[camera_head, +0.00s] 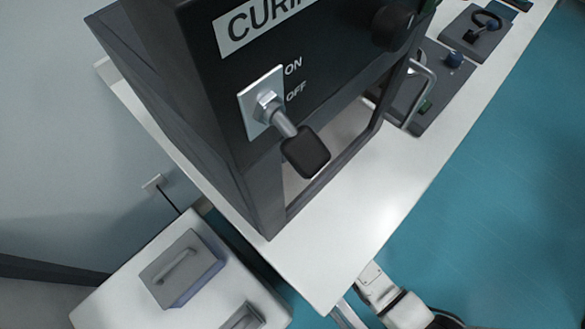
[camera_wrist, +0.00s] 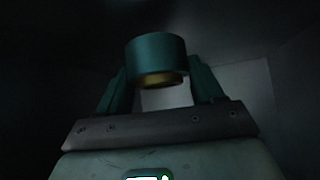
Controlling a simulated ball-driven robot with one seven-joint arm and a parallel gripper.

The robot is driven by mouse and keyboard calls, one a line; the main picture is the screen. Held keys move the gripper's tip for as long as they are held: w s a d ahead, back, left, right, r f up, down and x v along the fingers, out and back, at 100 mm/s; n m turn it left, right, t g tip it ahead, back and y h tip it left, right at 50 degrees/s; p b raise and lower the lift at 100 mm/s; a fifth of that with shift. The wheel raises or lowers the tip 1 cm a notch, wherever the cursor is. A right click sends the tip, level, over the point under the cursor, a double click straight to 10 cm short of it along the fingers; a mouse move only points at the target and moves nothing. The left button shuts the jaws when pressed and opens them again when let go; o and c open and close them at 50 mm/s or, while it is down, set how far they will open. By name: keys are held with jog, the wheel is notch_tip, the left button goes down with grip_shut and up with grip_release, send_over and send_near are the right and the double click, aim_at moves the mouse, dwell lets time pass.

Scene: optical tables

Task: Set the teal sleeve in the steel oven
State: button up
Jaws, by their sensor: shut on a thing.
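In the wrist view, my gripper (camera_wrist: 160,80) is shut on the teal sleeve (camera_wrist: 157,53), a short round piece with a brass-coloured part showing under it. The sleeve sits between the dark teal fingers, with dark walls and a lighter patch behind. I cannot tell whether it touches any surface. In the head view, the dark grey oven (camera_head: 225,125) fills the upper middle, lettered "CURI…", with an open front below its panel. My gripper and the sleeve are not visible there. The surroundings in the wrist view look like a dark enclosure, probably the oven's inside.
A toggle switch (camera_head: 283,120) with a large black paddle sticks out of the oven front beside ON and OFF marks. A metal handle (camera_head: 421,95) stands at the right. The white bench (camera_head: 345,235) is clear in front. A grey lidded box (camera_head: 182,268) is lower left.

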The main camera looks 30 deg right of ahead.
jog(key=w, duration=0.1)
jog(key=w+b, duration=0.1)
jog(key=w, duration=0.1)
jog(key=w+b, duration=0.1)
jog(key=shift+w+a+f, duration=0.15)
jog(key=shift+w+a, duration=0.05)
jog(key=shift+a, duration=0.05)
jog(key=shift+s+f+b, duration=0.25)
jog(key=shift+f+b, duration=0.3)
jog(key=shift+b, duration=0.1)
jog(key=shift+f, duration=0.15)
jog(key=o, duration=1.3)
jog(key=shift+c, duration=0.2)
